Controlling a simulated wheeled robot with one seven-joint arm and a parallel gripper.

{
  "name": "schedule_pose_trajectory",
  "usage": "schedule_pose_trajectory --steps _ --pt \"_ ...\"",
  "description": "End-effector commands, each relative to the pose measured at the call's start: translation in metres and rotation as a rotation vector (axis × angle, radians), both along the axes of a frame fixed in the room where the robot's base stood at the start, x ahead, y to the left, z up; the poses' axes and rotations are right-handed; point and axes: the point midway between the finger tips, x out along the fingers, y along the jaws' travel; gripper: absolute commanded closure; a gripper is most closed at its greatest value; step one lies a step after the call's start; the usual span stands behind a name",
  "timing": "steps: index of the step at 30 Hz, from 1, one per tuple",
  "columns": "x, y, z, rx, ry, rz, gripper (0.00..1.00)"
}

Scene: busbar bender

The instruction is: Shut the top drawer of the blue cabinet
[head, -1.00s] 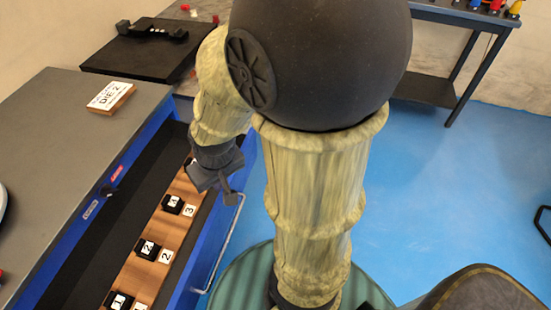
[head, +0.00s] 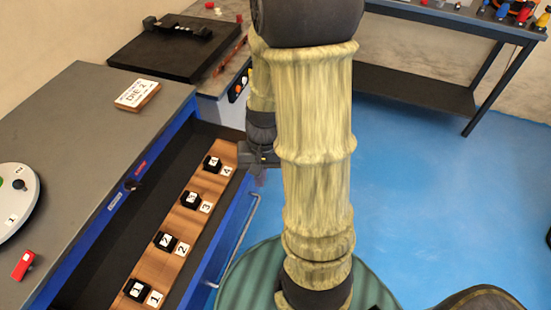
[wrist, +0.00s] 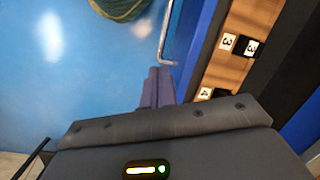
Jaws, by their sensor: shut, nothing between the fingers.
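The blue cabinet (head: 90,240) stands at the left of the head view, with a grey top. Its top drawer (head: 205,292) is pulled open and holds a wooden strip (head: 130,262) with numbered black blocks. A metal bar handle (head: 235,240) runs along the drawer's outer front. The handle also shows in the wrist view (wrist: 164,38). My gripper is partly hidden behind my arm in the head view, near the far end of the drawer. In the wrist view my gripper (wrist: 158,72) is shut and empty, its fingers beside the drawer front, close to the end of the handle.
A "DIE 2" sign (head: 137,95), a white dial (head: 16,200) and a red piece (head: 23,264) are on the cabinet top. A machine bench (head: 225,85) stands beyond the cabinet. A dark-framed table (head: 470,100) is at the back right.

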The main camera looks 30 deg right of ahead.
Motion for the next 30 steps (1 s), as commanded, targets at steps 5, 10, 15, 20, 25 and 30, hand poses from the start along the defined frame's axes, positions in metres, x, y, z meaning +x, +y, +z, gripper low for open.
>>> schedule_pose_trajectory --steps 5,10,15,20,25,30 --pt "-0.006 -0.028 -0.028 0.191 0.186 -0.304 1.0" --pt "-0.008 -0.049 -0.051 0.411 0.312 -0.578 1.0" --pt "-0.007 -0.073 -0.072 0.67 0.391 -0.846 1.0" --pt "-0.006 -0.101 -0.089 0.943 0.415 -1.087 1.0" --pt "-0.007 -0.14 -0.107 1.259 0.377 -1.324 1.0" --pt "-0.015 -0.176 -0.121 1.521 0.296 -1.491 1.0"
